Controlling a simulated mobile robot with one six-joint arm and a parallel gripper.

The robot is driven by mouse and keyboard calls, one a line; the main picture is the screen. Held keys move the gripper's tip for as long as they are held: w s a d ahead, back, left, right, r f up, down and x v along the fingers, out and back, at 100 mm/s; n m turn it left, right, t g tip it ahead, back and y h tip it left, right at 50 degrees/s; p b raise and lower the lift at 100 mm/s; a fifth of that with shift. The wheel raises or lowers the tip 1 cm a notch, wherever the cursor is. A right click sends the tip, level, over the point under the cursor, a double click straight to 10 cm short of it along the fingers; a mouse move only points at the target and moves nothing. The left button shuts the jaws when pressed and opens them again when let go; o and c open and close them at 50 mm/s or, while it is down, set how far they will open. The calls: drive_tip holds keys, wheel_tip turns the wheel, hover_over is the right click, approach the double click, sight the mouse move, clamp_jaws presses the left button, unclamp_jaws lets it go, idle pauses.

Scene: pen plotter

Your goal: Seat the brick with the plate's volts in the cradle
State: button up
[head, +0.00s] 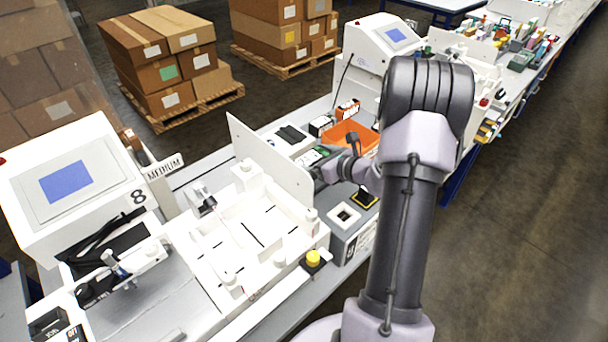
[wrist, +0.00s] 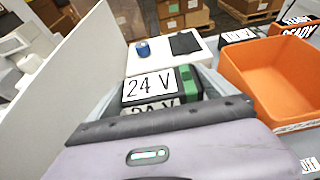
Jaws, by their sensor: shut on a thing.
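A dark brick with green parts and white labels reading "24 V" (wrist: 150,85) lies between the fingers of my gripper (wrist: 165,98) in the wrist view. My gripper is shut on it. In the head view my gripper (head: 322,170) is beside the right face of a tall white panel, above the bench, and the brick is mostly hidden there. I cannot pick out the plate with the volts or read one. I cannot tell for sure which fixture is the cradle; a grey box with a white square-holed top (head: 345,215) stands below my gripper.
The white upright panel (head: 270,160) stands close on the left. An orange bin (head: 350,133) sits beyond my gripper, at right in the wrist view. A white board (wrist: 170,50) bears a blue cylinder and black pad.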

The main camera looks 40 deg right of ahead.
wheel_tip(320, 180, down, 6)
drive_tip(key=shift+s+f+b, duration=0.1)
drive_tip(key=shift+b, duration=0.65)
drive_tip(key=shift+f, duration=0.15)
drive_tip(key=o, duration=1.4)
drive_tip(key=shift+c, duration=0.2)
drive_tip(key=shift+r, duration=0.35)
drive_tip(key=p+v, duration=0.2)
drive_tip(key=v, duration=0.9)
drive_tip(key=shift+s, duration=0.45)
